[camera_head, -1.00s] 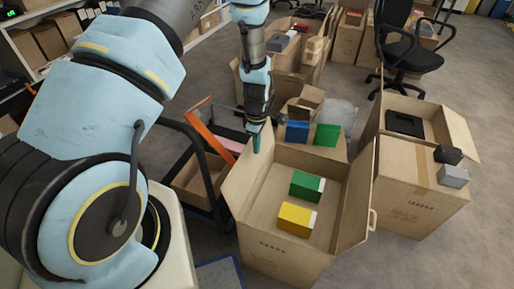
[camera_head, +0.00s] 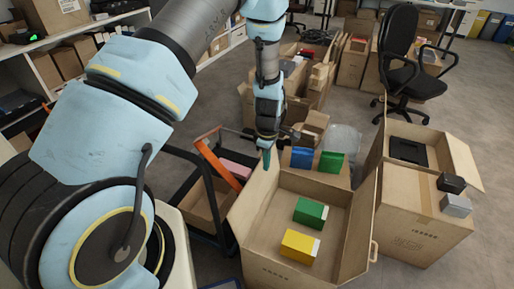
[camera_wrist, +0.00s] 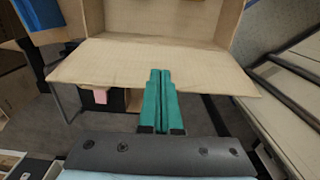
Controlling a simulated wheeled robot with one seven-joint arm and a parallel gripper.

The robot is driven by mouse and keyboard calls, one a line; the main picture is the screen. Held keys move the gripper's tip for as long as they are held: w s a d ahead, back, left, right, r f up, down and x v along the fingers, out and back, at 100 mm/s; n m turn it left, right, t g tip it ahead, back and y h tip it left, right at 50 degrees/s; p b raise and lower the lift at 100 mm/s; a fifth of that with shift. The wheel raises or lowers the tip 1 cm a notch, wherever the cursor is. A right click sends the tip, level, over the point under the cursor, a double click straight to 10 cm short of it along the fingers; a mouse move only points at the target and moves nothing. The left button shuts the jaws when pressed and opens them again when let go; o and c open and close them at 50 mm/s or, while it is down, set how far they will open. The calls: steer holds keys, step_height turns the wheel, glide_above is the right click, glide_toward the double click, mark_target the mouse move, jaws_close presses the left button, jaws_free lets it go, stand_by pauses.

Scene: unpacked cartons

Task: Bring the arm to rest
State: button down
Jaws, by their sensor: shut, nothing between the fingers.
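My gripper (camera_head: 267,160) points down at the back left corner of the large open carton (camera_head: 345,225), close to its raised left flap. In the wrist view the two green fingers (camera_wrist: 161,75) lie side by side, shut, with nothing between them. The carton's flap (camera_wrist: 150,62) shows just beyond the fingertips; I cannot tell whether they touch it. A green box (camera_head: 309,212) and a yellow box (camera_head: 299,246) lie inside the carton.
A blue box (camera_head: 301,157) and a green box (camera_head: 331,162) sit behind the carton. A cart with an orange bar (camera_head: 216,163) stands to the left. Another carton (camera_head: 415,222) with small dark and grey boxes stands right, and an office chair (camera_head: 400,75) behind it.

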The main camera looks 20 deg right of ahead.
steer(key=w+a+r+m, duration=0.4)
steer(key=a+r, duration=0.9)
steer(key=r, duration=0.2)
steer(key=s+a+r+m, duration=0.3)
steer(key=a+r, duration=0.3)
steer(key=a, duration=0.2)
steer(key=s+a+r+m+t, duration=0.1)
steer(key=s+a+r+m, duration=0.2)
steer(key=a, duration=0.6)
step_height(320, 180, up, 3)
steer(key=shift+s+f+m+t, duration=0.1)
steer(key=shift+s+m+t, duration=0.2)
steer(key=shift+s, duration=0.75)
